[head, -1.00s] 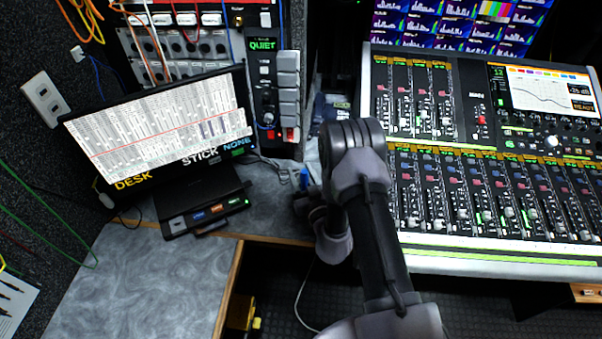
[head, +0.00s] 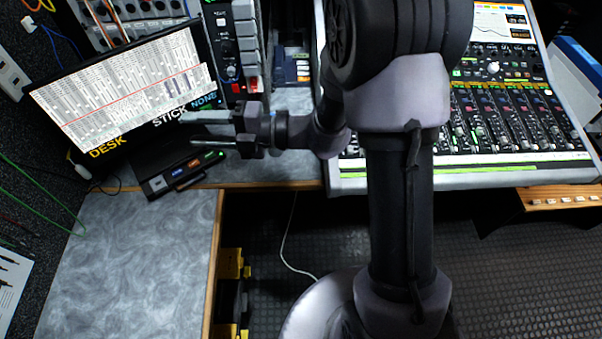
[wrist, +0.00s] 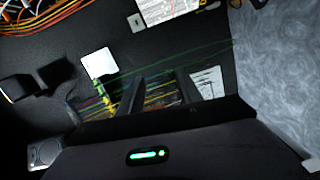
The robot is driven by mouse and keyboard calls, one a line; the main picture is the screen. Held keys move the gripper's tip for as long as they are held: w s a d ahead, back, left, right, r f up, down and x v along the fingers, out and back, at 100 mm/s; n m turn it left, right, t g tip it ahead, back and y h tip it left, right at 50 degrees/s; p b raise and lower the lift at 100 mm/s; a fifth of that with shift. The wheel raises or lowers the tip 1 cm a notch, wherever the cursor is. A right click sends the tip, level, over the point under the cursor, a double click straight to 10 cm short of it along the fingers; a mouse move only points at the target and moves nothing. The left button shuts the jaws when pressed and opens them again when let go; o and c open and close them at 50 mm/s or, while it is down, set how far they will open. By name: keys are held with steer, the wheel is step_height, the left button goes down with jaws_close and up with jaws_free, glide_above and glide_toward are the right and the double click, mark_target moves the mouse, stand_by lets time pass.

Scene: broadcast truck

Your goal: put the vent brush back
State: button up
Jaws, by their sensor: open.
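I cannot pick out the vent brush in either current view. My gripper (head: 194,130) is open in the head view, its two fingers pointing left with a gap between them. It appears in front of the monitor's lower right part and the black button box (head: 180,175). In the wrist view the two dark fingers of my gripper (wrist: 160,92) stand apart. I see nothing held between them, only cables and the dark wall behind.
The monitor (head: 130,95) stands on the left of the desk. The grey desktop (head: 130,255) is bare at the front left. The mixing console (head: 500,130) fills the right, partly hidden by my arm. Yellow and black cases (head: 230,265) sit below the desk edge. Coloured cables (wrist: 165,95) hang along the wall.

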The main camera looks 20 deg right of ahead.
steer(key=s+r+n+g+h, duration=0.3)
steer(key=s+n+g+h, duration=0.25)
steer(key=s+n, duration=1.25)
steer(key=s+d+r+n+t+h, duration=0.1)
steer(key=s+d+n+t+h, duration=0.1)
steer(key=d+n+h, duration=0.2)
steer(key=s+d+n+t+h, duration=0.1)
steer(key=d+n+h, duration=0.4)
steer(key=d+n, duration=0.5)
steer(key=n+t, duration=0.1)
steer(key=n, duration=0.4)
steer(key=shift+s+r+n+t, duration=0.3)
steer(key=shift+s+r+t, duration=0.05)
